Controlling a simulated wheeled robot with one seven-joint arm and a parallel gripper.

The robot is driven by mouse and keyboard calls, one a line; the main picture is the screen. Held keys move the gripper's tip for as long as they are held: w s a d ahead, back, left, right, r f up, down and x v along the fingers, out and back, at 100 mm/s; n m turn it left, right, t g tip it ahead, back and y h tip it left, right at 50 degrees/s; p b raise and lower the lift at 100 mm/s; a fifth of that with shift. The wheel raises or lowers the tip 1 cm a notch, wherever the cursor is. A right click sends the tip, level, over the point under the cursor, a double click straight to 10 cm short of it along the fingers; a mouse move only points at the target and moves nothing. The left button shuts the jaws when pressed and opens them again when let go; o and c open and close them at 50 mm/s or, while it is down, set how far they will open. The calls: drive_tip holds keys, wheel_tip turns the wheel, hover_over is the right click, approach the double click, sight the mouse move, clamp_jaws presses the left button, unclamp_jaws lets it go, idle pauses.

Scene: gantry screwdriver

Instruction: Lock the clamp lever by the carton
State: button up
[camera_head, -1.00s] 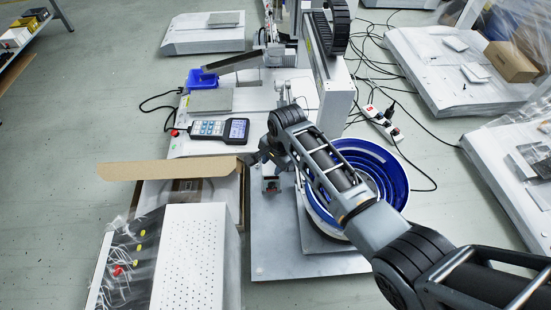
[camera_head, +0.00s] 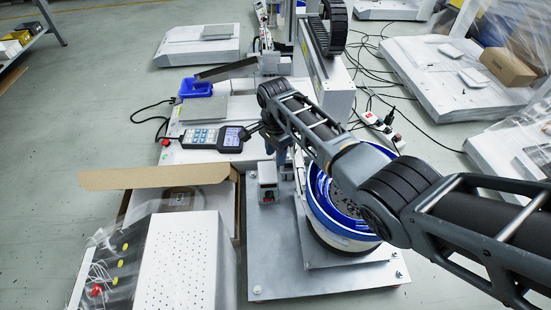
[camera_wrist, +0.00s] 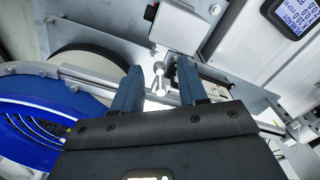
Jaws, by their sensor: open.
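The open carton (camera_head: 155,178) with its raised brown flap is at the left in the head view. Just right of it, a small grey block with a red part (camera_head: 267,183) stands on the metal plate. I cannot make out a clamp lever clearly there. My gripper (camera_wrist: 158,76) is open, its two blue fingers pointing away from the wrist camera. A small shiny round-ended metal piece (camera_wrist: 159,72) shows between the fingertips; I cannot tell whether it is the lever or whether they touch it. In the head view my arm partly hides the gripper.
A blue-and-white bowl feeder (camera_head: 345,240) stands right of the block; it also fills the wrist view's left side (camera_wrist: 30,135). A handheld controller (camera_head: 213,137) lies behind the carton. A perforated white box (camera_head: 185,260) is in front. A tall gantry (camera_head: 325,75) rises behind.

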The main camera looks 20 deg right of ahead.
drive_tip(key=shift+f, duration=0.45)
clamp_jaws()
